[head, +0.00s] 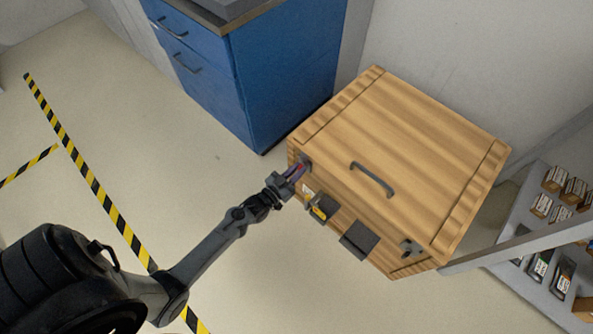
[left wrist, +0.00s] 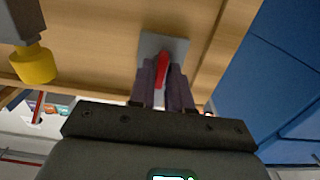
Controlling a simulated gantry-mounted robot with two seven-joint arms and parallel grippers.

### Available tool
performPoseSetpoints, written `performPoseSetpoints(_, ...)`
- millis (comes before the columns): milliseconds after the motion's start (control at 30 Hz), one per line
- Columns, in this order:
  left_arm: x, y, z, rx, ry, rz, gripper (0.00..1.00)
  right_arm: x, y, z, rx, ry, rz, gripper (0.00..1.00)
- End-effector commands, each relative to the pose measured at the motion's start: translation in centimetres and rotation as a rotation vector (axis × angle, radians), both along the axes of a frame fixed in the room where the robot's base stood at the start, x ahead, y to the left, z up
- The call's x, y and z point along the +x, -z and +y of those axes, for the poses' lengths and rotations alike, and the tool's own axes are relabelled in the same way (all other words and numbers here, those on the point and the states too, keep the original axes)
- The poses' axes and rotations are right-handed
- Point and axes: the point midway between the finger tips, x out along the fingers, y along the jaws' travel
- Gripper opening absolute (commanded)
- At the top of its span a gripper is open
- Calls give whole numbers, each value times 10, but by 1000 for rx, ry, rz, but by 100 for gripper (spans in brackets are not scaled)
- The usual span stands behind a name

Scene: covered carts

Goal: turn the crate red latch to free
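The wooden crate (head: 420,150) stands on the floor, its lid down. Its red latch (left wrist: 163,69) is a narrow red handle on a grey plate (left wrist: 178,47) on the crate's front, near the left corner in the head view. My left gripper (head: 297,172) reaches the plate, and a bit of red shows between its fingers. In the left wrist view, the fingers (left wrist: 163,82) lie close on both sides of the red handle and look shut on it. The handle stands nearly upright there, slightly tilted. My right gripper is in neither view.
A yellow knob (left wrist: 34,65) on a dark bracket sits beside the latch on the crate's front. Dark plates (head: 359,240) and another grey fitting (head: 411,247) are farther right. A blue cabinet (head: 250,80) stands behind left; a shelf (head: 535,265) is right. The floor left is open.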

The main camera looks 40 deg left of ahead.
Motion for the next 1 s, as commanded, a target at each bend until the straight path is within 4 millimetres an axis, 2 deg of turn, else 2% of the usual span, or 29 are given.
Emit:
performPoseSetpoints(33, 0, 0, 0, 0, 0, 0, 10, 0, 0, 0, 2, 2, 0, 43)
performPoseSetpoints(100, 0, 0, 0, 0, 0, 0, 0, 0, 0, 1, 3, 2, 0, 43)
performPoseSetpoints(567, 0, -1, 0, -47, 0, 2, 0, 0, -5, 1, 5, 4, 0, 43)
performPoseSetpoints(767, 0, -3, 1, -158, -2, 4, 0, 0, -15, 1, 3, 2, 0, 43)
performPoseSetpoints(1000, 0, -3, 2, -368, -1, 10, 0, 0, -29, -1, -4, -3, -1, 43)
